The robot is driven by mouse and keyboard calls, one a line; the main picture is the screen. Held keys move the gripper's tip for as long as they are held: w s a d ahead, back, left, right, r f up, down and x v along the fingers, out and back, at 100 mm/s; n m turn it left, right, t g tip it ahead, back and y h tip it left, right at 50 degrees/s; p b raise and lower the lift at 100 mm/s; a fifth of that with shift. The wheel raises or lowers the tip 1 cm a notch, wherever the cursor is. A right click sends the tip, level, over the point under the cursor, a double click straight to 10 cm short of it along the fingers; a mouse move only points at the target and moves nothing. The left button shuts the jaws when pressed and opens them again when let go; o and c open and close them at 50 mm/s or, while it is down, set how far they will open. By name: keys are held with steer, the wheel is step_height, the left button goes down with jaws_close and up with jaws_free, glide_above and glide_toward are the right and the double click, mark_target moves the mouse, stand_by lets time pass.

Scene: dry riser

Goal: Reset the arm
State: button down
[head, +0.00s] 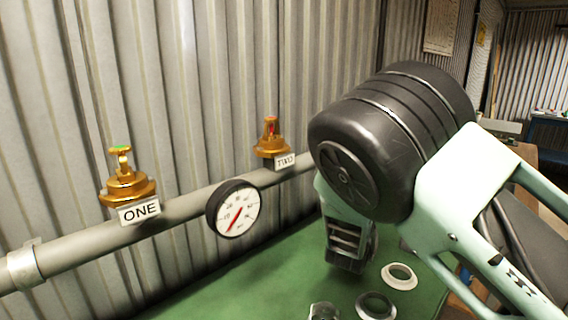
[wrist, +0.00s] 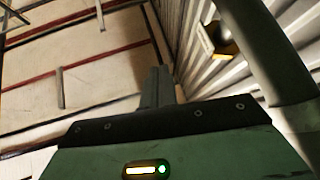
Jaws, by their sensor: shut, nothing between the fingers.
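My gripper (wrist: 158,86) shows in the wrist view with its grey fingers together and nothing between them. In the head view my mint and black arm fills the right side, and its fingertips cannot be made out there. A brass fitting with a green top (head: 122,180) stands on the pipe at the left, above a label reading ONE. A second brass fitting with a red part (head: 271,140) stands further right above a label that is hard to read. The arm hides whatever lies behind it on the pipe.
A grey pipe (head: 80,242) runs along the corrugated wall (head: 200,80) and carries a round gauge (head: 234,208). The green bench (head: 250,282) holds a white ring (head: 400,276), a dark ring (head: 376,306) and a metal piece (head: 323,311). The bench's left part is clear.

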steer(key=d+f+n+g+y, duration=0.1)
steer(key=d+f+g+y, duration=0.7)
steer(key=d+f+y, duration=0.15)
steer(key=s+d+f+n+g+y, duration=0.15)
steer(key=s+g, duration=0.45)
steer(key=s, duration=0.7)
steer(key=s+d+f+n+g+y, duration=0.1)
steer(key=s+f+n+g+y, duration=0.3)
steer(key=s, duration=0.8)
steer(key=s+a+f+n+g+h+b, duration=0.1)
steer(key=s+a+f+n+g+b, duration=0.15)
steer(key=s+a+f+b, duration=0.4)
steer(key=s+a+f+n+g+b, duration=0.1)
steer(key=s+a+n+g+b, duration=0.2)
steer(key=s+a, duration=0.65)
step_height(320, 180, up, 18)
steer(key=w+a+t+p, duration=0.1)
steer(key=w+a+p, duration=0.1)
steer(key=p, duration=1.4)
steer(key=shift+a+p, duration=0.25)
steer(key=shift+p, duration=0.15)
